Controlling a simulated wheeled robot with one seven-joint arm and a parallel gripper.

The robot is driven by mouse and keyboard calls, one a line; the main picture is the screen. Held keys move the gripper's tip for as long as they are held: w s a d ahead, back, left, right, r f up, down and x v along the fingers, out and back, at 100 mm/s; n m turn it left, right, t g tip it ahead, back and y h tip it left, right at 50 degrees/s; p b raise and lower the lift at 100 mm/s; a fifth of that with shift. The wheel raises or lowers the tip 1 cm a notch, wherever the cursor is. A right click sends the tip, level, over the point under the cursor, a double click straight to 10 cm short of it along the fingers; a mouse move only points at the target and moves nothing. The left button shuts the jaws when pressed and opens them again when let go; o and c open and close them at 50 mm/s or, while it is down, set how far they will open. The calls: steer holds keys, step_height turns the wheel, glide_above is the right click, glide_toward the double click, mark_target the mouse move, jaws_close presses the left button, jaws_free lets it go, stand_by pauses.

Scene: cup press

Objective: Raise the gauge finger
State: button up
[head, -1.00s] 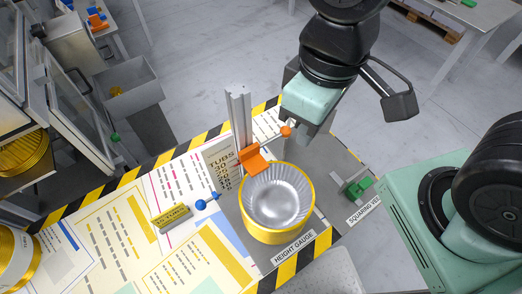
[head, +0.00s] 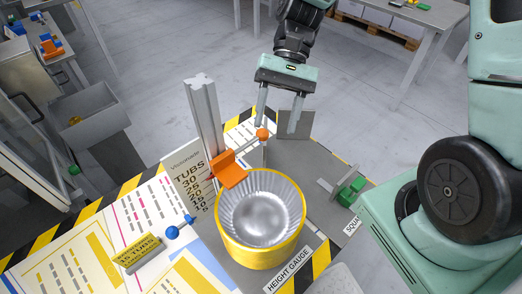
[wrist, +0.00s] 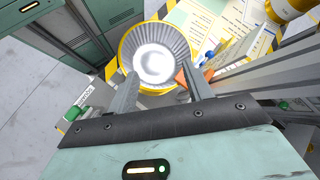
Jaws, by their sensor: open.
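The height gauge has a silver upright post (head: 203,115) with an orange gauge finger (head: 228,171) on it. A rod runs from the finger to an orange ball knob (head: 262,134). The finger is at the near tub's rim; I cannot tell whether they touch. The yellow-rimmed tub (head: 259,250), with a ridged silver inside, stands on the gauge plate. My gripper (head: 276,127) is open and empty, fingers pointing down. The knob appears by its left fingertip; I cannot tell its depth.
A blue-ended pin (head: 173,232) and a yellow tub label block (head: 137,252) lie left of the tub. Bare grey plate lies right of the knob.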

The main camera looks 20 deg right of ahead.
steer(key=w+d+f+m+t+y+b, duration=0.1)
steer(key=w+d+f+m+y+b, duration=0.55)
steer(key=d+f, duration=0.3)
steer(key=m+t+y+b, duration=0.2)
steer(key=m+t+y, duration=0.2)
steer(key=y, duration=0.1)
glide_toward(262, 134)
steer(key=a, duration=0.3)
steer(key=a+f, duration=0.1)
steer(key=a, duration=0.5)
steer(key=shift+a+f, duration=0.2)
steer(key=shift+a, duration=0.05)
